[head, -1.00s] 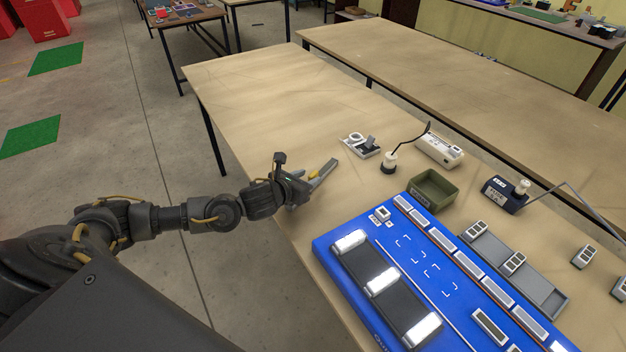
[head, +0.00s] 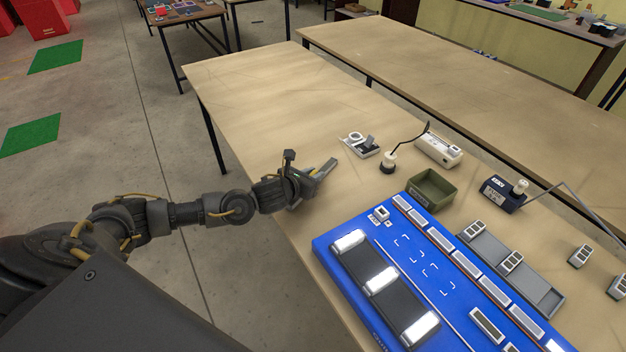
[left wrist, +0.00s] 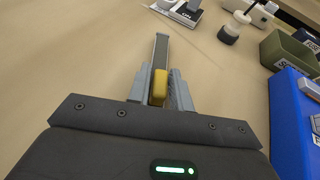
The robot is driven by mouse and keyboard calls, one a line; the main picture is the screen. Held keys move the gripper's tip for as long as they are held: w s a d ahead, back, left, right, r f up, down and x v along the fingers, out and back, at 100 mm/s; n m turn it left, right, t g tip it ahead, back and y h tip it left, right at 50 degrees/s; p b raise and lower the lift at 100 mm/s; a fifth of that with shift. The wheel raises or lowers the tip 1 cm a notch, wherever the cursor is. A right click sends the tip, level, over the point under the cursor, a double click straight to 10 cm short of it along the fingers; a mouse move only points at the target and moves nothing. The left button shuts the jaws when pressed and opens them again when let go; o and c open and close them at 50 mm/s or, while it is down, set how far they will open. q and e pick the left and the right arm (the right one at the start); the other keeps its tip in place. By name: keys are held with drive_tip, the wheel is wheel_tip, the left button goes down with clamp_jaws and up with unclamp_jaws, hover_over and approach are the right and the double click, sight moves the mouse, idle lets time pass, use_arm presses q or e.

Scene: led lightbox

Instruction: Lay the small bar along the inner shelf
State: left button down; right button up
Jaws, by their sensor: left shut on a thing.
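My left gripper (head: 306,178) is above the near left part of the table. In the left wrist view its fingers (left wrist: 160,92) are shut on a slim grey bar (left wrist: 161,52), which has a yellow block at its near end. The bar sticks out forward past the fingertips, and its grey end shows in the head view (head: 324,167). The blue lightbox (head: 460,300) lies to the right, apart from the bar, with a dark panel, lit white blocks and a row of pale strips. I cannot tell which part is the inner shelf. My right gripper is out of view.
A green bin (head: 420,199), a grey tray (head: 537,284) with white blocks, a dark blue device (head: 500,195) and a white device (head: 438,150) stand beyond the lightbox. A black-based post (head: 389,163) and a small white device (head: 360,145) are nearer the gripper. The table's far left is clear.

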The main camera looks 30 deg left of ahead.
sight(313, 173)
use_arm(q)
drive_tip(key=shift+r, duration=0.2)
